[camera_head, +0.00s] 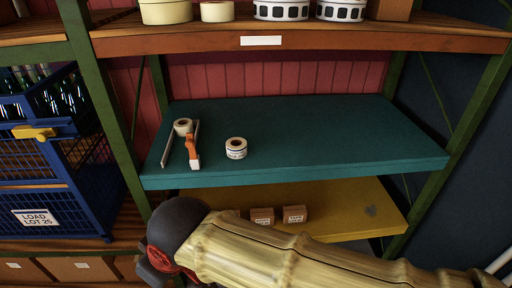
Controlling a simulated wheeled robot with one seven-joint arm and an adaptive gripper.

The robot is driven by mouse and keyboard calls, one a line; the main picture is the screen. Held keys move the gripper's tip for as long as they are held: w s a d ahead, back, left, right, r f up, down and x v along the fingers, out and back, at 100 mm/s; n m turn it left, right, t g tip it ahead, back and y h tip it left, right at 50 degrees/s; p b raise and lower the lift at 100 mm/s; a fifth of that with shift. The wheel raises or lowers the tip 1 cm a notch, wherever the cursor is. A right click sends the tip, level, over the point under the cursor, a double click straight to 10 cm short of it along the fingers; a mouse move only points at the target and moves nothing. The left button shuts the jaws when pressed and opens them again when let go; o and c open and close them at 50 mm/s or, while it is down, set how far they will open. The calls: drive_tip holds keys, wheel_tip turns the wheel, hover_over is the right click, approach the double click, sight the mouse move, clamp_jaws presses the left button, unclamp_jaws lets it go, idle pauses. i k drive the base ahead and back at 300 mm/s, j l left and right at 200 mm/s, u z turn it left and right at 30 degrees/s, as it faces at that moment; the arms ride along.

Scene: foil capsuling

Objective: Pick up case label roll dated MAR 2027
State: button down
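Two small cream rolls with brown cores are on the teal shelf. One roll (236,150) stands in the open left of the shelf's middle, with a printed band on its side too small to read. The other roll (182,127) is further back and left, beside a thin pale rail. No date can be read on either, so I cannot tell which is dated MAR 2027. My arm crosses the bottom of the view below the teal shelf, ending in a dark joint at the left. My gripper's fingers are not visible.
An orange and white tool (193,150) lies by the left rolls. The teal shelf (320,135) is bare to the right. The upper shelf (300,42) holds more rolls. Small boxes (294,214) sit on the yellow shelf (345,208). A blue crate (30,215) stands left.

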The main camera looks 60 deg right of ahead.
sight(236, 147)
drive_tip(key=z, duration=1.7)
drive_tip(key=j+z, duration=0.3)
drive_tip(key=j, duration=1.15)
